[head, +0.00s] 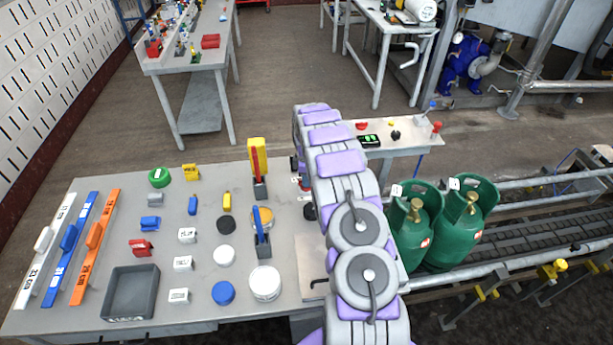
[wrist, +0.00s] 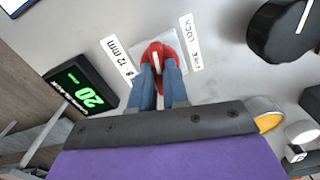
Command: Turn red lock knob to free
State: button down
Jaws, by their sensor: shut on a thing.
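The red lock knob (wrist: 155,48) shows in the wrist view at top centre, on a pale square plate. It has a white pointer line on its top. My gripper (wrist: 160,68) has its two blue-grey fingers closed on the knob, one on each side. In the head view my purple and grey arm reaches over the table's right part and hides most of this spot.
In the wrist view a green-digit display (wrist: 80,88) reads 20 at left and a large black knob (wrist: 283,32) stands at upper right. Several small items cover the grey table (head: 80,280).

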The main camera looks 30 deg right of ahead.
jog(key=m, duration=0.1)
jog(key=m+p, duration=0.2)
jog(key=shift+w+r+m, duration=0.15)
jog(key=shift+r+m, duration=0.1)
jog(key=shift+m, duration=0.05)
jog(key=m+p, duration=0.2)
jog(key=m, duration=0.2)
jog(key=shift+f+m+p, duration=0.1)
jog(key=shift+m+p, duration=0.2)
jog(key=shift+p, duration=0.1)
jog(key=m+p, duration=0.2)
jog(key=m, duration=0.2)
jog(key=shift+m+p, duration=0.6)
jog(key=shift+m, duration=1.1)
jog(key=c, duration=1.1)
grip_release()
jog(key=shift+d+f, duration=0.1)
jog(key=shift+f, duration=0.05)
notch_tip(320, 180, up, 17)
jog(key=shift+r+p, duration=0.15)
jog(key=shift+p, duration=0.55)
